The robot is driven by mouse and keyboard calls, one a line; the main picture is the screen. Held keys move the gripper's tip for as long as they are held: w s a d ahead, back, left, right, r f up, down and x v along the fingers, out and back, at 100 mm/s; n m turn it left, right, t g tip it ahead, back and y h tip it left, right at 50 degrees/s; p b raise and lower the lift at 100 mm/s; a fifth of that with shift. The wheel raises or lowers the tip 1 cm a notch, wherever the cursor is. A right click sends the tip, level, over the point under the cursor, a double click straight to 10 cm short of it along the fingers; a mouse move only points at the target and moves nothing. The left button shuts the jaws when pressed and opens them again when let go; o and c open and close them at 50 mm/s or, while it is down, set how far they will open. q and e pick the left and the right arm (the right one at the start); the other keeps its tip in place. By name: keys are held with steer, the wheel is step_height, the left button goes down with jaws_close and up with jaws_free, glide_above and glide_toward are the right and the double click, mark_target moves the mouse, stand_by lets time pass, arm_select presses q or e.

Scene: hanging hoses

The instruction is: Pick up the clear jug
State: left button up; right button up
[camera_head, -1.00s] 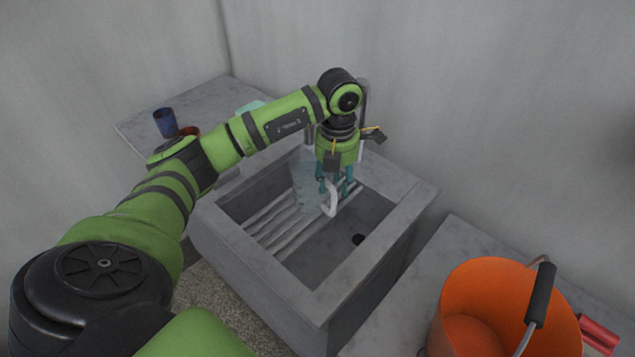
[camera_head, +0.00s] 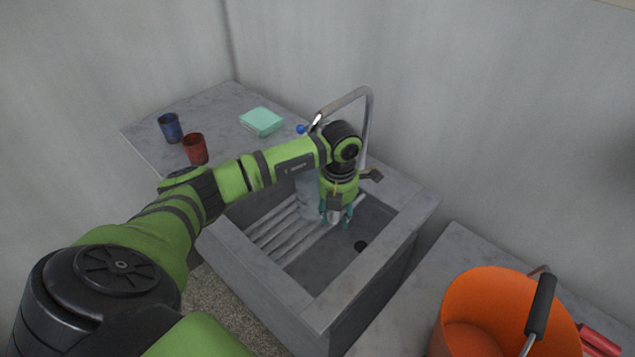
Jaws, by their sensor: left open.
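The clear jug (camera_head: 307,196) stands in the stone sink (camera_head: 262,283), on the ribbed part of its floor. My left arm hides much of its upper part. My left gripper (camera_head: 336,220) points down into the sink at the jug's right side, with its teal fingertips around the jug's pale handle. The fingers are open; whether they touch the handle cannot be told. My right gripper is not in view.
A tall curved faucet (camera_head: 368,125) rises behind my left wrist. A blue cup (camera_head: 171,128), a red cup (camera_head: 195,149) and a mint-green sponge or cloth (camera_head: 261,121) are on the back-left counter. An orange bucket (camera_head: 463,305) stands at the right.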

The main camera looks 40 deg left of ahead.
arm_select(q)
jaws_close()
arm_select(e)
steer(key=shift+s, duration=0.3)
arm_select(q)
steer(key=shift+w+a+r, duration=0.1)
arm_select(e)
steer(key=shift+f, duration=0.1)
